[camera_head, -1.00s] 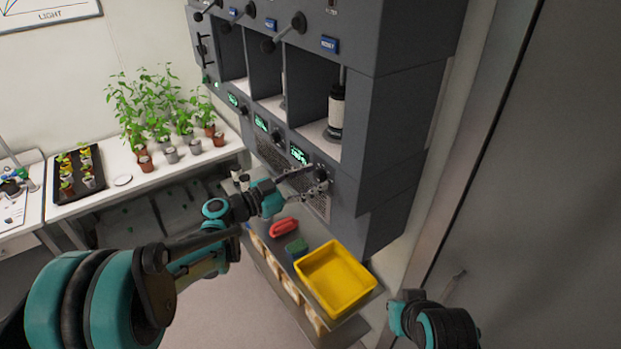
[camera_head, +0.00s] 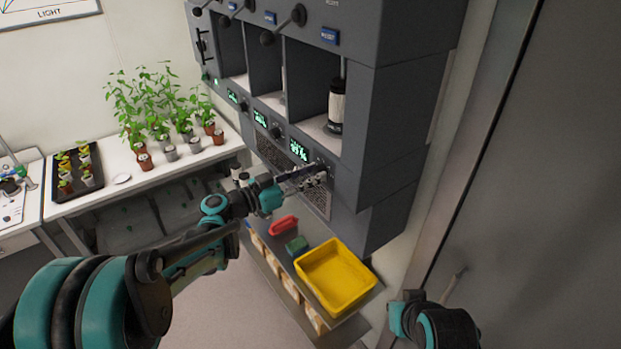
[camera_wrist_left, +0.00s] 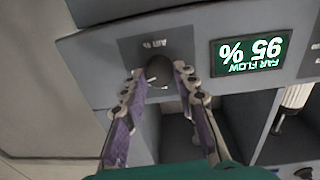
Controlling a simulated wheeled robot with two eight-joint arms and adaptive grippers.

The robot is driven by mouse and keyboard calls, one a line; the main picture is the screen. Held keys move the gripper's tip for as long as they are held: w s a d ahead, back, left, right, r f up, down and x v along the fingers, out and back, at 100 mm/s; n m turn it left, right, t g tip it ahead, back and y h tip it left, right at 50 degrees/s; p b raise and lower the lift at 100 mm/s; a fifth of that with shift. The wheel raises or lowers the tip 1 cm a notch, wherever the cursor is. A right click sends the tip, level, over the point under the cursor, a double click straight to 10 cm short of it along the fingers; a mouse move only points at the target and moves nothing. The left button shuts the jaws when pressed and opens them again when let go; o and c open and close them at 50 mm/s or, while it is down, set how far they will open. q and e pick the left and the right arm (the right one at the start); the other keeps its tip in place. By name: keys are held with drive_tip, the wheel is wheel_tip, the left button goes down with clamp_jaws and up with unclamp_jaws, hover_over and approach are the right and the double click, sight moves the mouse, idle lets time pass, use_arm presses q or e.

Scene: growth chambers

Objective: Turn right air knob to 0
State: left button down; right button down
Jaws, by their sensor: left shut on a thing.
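The right air knob (camera_wrist_left: 158,72) is a dark round knob on the grey chamber front, under an "AIR" label that appears upside down in the left wrist view. The display (camera_wrist_left: 249,54) beside it reads "FAR FLOW 95 %", also upside down. This lit green display (camera_head: 298,150) is the rightmost one in the head view. My left gripper (camera_wrist_left: 160,80) is shut on the knob, with one fingertip on each side of it. In the head view my left gripper (camera_head: 318,174) reaches the panel and mostly hides the knob. Only part of my right arm shows; its gripper is out of view.
A yellow bin (camera_head: 338,277), a red item (camera_head: 284,226) and a green item (camera_head: 297,245) lie on the shelf cart below. A bottle (camera_head: 336,107) stands in the right chamber. Potted plants (camera_head: 170,153) stand on the left bench.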

use_arm(q)
drive_tip(key=n+b, duration=0.2)
drive_tip(key=n, duration=0.1)
drive_tip(key=shift+f+n, duration=0.15)
drive_tip(key=shift+n, duration=0.25)
drive_tip(key=n+b, duration=0.2)
drive_tip(key=n, duration=0.2)
drive_tip(key=shift+n, duration=0.4)
drive_tip(key=n+b, duration=0.1)
drive_tip(key=n, duration=0.3)
drive_tip(key=shift+n+t+b, duration=0.3)
drive_tip(key=shift+b, duration=0.05)
drive_tip(key=n+b, duration=0.1)
drive_tip(key=n, duration=0.9)
drive_tip(key=n+y+b, duration=0.1)
drive_tip(key=n, duration=1)
drive_tip(key=shift+s+d+t, duration=0.1)
drive_tip(key=shift+s+t, duration=0.05)
drive_tip(key=shift+t, duration=0.25)
drive_tip(key=shift+n, duration=0.4)
